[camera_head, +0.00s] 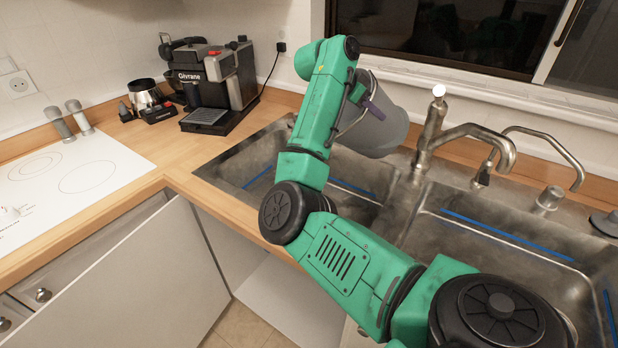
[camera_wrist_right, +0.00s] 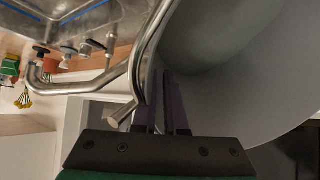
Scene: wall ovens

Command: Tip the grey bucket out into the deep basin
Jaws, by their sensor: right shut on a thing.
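The grey bucket (camera_head: 388,130) hangs tilted on its side above the back of the left sink basin (camera_head: 245,165), beside the tap. My right gripper (camera_head: 369,104) is shut on the bucket near its rim, reaching in from the front. In the right wrist view the bucket (camera_wrist_right: 245,85) fills the right side, and the dark fingers (camera_wrist_right: 166,85) are close together at its edge. I cannot see any contents in the bucket. A second basin (camera_head: 480,245) lies to the right; I cannot tell which basin is deeper. My left gripper is not in view.
A steel tap (camera_head: 432,130) stands just right of the bucket, with a thinner curved spout (camera_head: 560,150) further right. A coffee machine (camera_head: 215,85) stands on the counter at left, near a white hob (camera_head: 60,185). A window sill runs behind the bucket.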

